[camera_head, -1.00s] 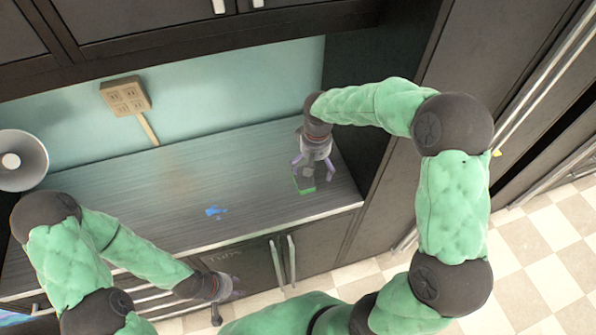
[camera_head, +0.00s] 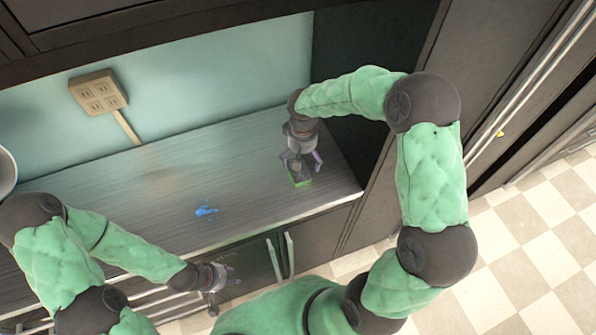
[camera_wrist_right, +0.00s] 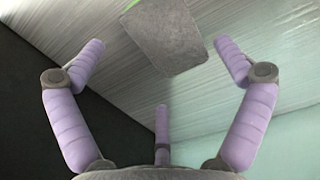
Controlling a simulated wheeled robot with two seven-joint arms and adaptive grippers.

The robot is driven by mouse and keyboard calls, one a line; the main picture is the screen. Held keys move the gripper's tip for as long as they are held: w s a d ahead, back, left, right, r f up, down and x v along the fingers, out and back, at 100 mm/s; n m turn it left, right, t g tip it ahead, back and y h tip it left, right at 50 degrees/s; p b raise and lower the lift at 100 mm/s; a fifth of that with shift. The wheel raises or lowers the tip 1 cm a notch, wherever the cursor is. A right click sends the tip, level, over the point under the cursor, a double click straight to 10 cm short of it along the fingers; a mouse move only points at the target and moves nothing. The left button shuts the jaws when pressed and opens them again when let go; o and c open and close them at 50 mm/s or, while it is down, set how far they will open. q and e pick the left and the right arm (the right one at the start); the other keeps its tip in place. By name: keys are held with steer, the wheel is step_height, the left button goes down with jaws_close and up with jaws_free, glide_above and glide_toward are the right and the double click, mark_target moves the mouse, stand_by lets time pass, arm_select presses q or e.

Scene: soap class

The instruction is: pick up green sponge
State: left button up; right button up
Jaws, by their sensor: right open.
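The green sponge (camera_head: 300,181) lies at the right end of the counter, near its front edge. In the right wrist view the sponge (camera_wrist_right: 165,36) shows a grey face and a strip of green at its upper left edge. My right gripper (camera_head: 301,166) is over the sponge in the head view and partly covers it. In the wrist view its purple fingers (camera_wrist_right: 165,75) are spread wide, with nothing between them; the sponge lies beyond them. My left gripper (camera_head: 226,284) is in front of the counter, low, with its fingers apart and empty.
A blue object (camera_head: 206,211) lies on the middle of the counter (camera_head: 150,190). A beige outlet box (camera_head: 98,92) is on the back wall. A dark cabinet side stands close right of the sponge. The counter's middle is mostly bare.

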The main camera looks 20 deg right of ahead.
mark_target(302, 168)
steer(key=shift+s+f, duration=0.15)
steer(key=shift+f, duration=0.25)
step_height(302, 168, down, 4)
steer(key=shift+s+a+f+b, duration=0.1)
steer(key=shift+b, duration=0.2)
steer(key=c, duration=0.8)
